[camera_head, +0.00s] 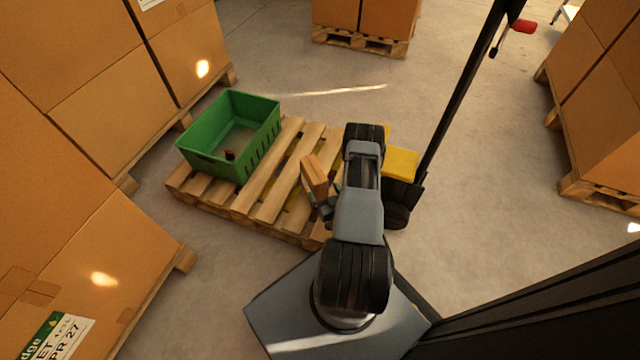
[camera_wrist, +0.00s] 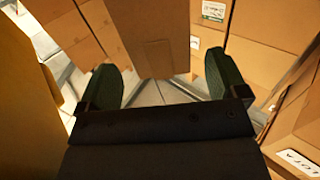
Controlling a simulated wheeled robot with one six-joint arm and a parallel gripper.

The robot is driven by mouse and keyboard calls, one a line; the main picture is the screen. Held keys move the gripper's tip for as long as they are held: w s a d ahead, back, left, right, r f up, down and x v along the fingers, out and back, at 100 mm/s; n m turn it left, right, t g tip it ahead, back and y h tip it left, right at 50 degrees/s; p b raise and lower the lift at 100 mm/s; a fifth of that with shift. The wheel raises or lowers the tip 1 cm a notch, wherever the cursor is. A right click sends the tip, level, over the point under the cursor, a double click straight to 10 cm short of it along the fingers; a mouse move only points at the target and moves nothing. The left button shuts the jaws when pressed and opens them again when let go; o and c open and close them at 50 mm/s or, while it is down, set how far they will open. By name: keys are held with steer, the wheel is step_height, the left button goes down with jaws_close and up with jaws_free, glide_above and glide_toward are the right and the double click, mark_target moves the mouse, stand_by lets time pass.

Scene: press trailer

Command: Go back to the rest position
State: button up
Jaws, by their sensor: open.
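My gripper shows in the wrist view (camera_wrist: 162,82) with its two dark green fingers wide apart. In the head view my gripper (camera_head: 326,208) is low beside my arm, over the near right part of the pallet, and is partly hidden by the arm. A small brown box (camera_head: 315,177) shows right by it. I cannot tell whether they touch. In the wrist view a brown cardboard face (camera_wrist: 155,42) lies beyond and between the fingers; I cannot tell which box it belongs to.
A wooden pallet (camera_head: 270,198) bears a green crate (camera_head: 213,168) with a small dark red thing inside. Yellow parts (camera_head: 401,163) of a pallet truck stand right of my arm. Stacked cartons (camera_head: 115,95) line the left, others (camera_head: 605,95) the right. Bare floor (camera_head: 490,160) lies between.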

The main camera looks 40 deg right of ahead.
steer(key=shift+s+a, duration=0.2)
steer(key=shift+s, duration=0.5)
